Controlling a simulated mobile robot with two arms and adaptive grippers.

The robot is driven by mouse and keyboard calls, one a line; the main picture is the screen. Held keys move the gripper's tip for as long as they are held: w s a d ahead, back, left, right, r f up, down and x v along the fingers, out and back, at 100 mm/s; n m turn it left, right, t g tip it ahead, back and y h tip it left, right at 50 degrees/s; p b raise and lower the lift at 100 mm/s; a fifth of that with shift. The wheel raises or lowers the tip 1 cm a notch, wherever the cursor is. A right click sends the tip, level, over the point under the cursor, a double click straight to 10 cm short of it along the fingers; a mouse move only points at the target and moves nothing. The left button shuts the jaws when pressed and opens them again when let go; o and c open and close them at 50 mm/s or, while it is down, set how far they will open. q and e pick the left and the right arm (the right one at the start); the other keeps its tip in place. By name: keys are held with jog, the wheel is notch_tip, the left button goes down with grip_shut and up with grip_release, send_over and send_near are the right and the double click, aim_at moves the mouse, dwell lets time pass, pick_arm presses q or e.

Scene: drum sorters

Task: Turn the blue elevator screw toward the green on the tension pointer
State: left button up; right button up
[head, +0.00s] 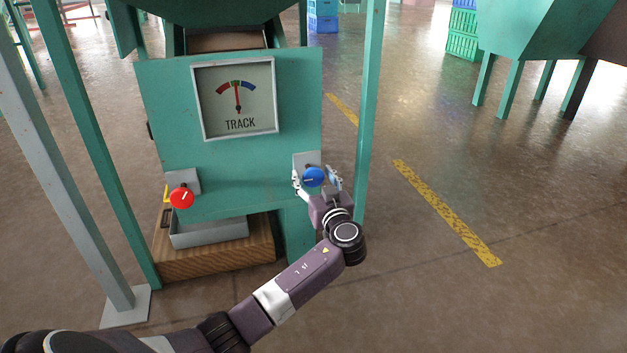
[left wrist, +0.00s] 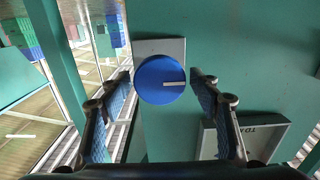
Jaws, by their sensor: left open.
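The blue screw (head: 314,177) is a round knob with a white line, on a grey plate at the lower right of the green machine panel. My left gripper (head: 316,179) is open, with one finger on each side of the knob. In the left wrist view the blue knob (left wrist: 158,82) sits between the fingertips, with small gaps visible on both sides; its white line points right. The gauge (head: 235,97) on the panel reads TRACK and has a red, green and blue arc. Its red pointer (head: 238,98) stands nearly upright, at about the green part. My right gripper is not in view.
A red knob (head: 182,197) is at the panel's lower left, above a grey tray (head: 208,232) on a wooden block (head: 215,259). A green post (head: 369,120) stands close to the right of my left gripper. The floor farther right is open, with a yellow stripe (head: 440,205).

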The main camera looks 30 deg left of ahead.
pick_arm(q)
jog(key=shift+c, duration=0.3)
jog(key=c, duration=1)
jog(key=shift+m, duration=0.3)
